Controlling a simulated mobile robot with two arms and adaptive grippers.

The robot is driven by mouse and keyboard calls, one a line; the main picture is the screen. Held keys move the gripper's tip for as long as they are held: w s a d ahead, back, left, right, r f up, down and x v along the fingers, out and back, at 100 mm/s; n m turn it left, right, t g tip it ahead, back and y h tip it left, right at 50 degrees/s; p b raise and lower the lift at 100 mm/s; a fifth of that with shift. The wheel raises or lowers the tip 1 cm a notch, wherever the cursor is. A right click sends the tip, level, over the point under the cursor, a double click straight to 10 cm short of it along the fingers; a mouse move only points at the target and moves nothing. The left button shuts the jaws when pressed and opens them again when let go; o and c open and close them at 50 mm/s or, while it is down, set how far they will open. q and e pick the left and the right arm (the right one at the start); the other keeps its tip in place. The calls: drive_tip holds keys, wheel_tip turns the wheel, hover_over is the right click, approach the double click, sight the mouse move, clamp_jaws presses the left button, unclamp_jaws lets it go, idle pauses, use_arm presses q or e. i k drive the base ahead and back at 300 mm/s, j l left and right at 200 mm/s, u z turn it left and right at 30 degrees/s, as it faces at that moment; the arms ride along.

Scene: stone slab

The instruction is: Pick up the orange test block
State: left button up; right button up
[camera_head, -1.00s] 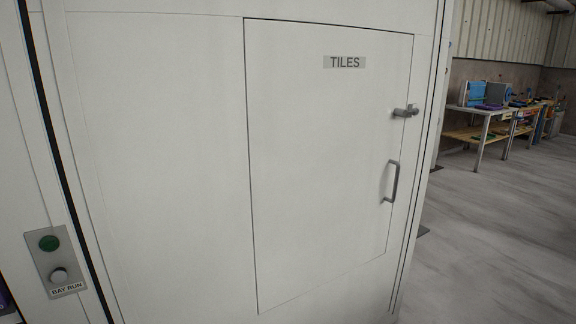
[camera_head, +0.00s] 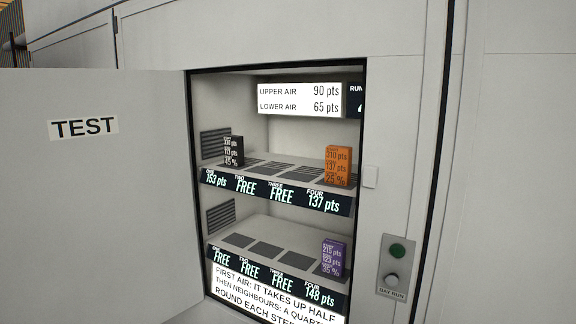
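The orange test block (camera_head: 338,166) stands upright on the upper shelf (camera_head: 275,190) of an open cabinet, at the right end in the place marked FOUR. Its printed face reads 210 pts, 137 pts and 25 %. The display strip below that place reads 137 pts. A black block (camera_head: 233,151) stands at place ONE on the same shelf, above a reading of 153 pts. A purple block (camera_head: 331,257) stands at place FOUR on the lower shelf, above 148 pts. Neither of my grippers shows in the head view.
The TEST door (camera_head: 110,190) stands open on the left. Upper places TWO and THREE and lower places ONE to THREE read FREE. A sign (camera_head: 299,99) gives upper air 90 pts, lower air 65 pts. A BAY RUN button panel (camera_head: 396,268) is right of the opening.

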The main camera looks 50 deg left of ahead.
sight(337, 158)
drive_tip(key=u, duration=1.3)
